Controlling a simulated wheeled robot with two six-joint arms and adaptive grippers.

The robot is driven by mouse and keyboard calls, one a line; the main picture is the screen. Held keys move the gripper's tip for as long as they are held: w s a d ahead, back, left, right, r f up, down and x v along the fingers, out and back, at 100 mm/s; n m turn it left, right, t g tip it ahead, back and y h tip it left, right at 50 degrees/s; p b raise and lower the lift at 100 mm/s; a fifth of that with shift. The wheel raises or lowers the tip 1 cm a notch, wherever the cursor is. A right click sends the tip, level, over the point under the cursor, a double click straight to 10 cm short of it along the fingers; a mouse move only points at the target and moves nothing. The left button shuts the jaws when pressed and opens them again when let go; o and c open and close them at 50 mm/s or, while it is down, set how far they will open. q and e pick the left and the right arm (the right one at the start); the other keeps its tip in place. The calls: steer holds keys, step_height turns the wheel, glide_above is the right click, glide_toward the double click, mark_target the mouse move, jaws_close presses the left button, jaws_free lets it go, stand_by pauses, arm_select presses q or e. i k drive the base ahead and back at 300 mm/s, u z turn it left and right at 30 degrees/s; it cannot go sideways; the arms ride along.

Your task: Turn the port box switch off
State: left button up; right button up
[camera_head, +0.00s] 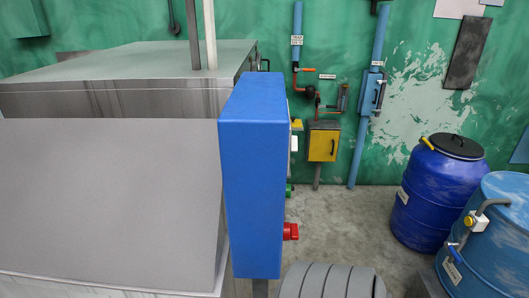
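A tall blue box (252,180) stands in the middle of the view, seen mostly from its side. I take it to be the port box, but no readable label shows. A red switch or knob (291,231) sticks out from its right-hand face near the bottom. A small green part (289,190) sits above it, and yellow and white parts show higher on that face. The face is edge-on, so the switch position cannot be read. Neither of my grippers is in view.
Large grey metal casings (110,200) fill the left. A yellow box (323,142) and pipes are on the green back wall. A dark blue drum (436,195) and a lighter blue drum (500,240) stand at right. Bare concrete floor (345,215) lies between box and drums.

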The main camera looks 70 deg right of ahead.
mark_target(290, 230)
steer(key=k, duration=0.95)
steer(key=z, duration=1.2)
steer(key=i, duration=0.5)
steer(key=z, duration=0.05)
